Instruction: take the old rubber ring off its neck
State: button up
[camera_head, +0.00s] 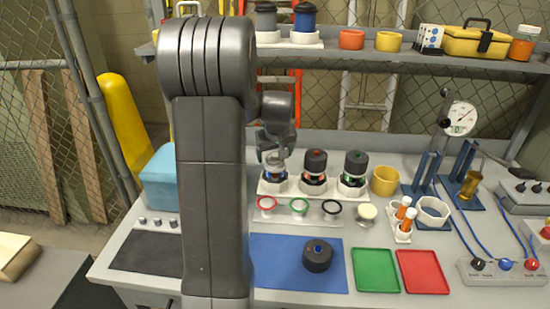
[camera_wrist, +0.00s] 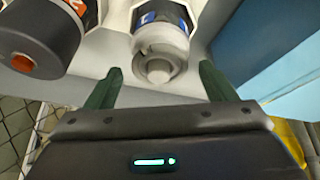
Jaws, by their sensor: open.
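The leftmost canister (camera_head: 273,177) stands upright without a dark cap on the white stand at the back of the bench. Its pale neck and blue band show below my gripper (camera_head: 276,152). In the wrist view the bare grey neck (camera_wrist: 160,50) lies beyond and between the tips of my open gripper (camera_wrist: 160,80). The fingers look apart from it and hold nothing. I cannot clearly make out the old rubber ring on the neck. A dark cap with a blue dot (camera_head: 318,255) lies on the blue mat (camera_head: 280,278).
Two capped canisters, orange-marked (camera_head: 314,170) and green-marked (camera_head: 353,171), stand close to the right. Red (camera_head: 266,203), green (camera_head: 299,206) and black (camera_head: 332,207) rings lie in front. A green tray (camera_head: 375,270) and a red tray (camera_head: 422,271) are empty. A blue box (camera_head: 160,178) stands left.

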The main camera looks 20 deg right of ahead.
jog(key=c, duration=1)
jog(key=shift+r, duration=0.1)
jog(key=shift+c, duration=0.2)
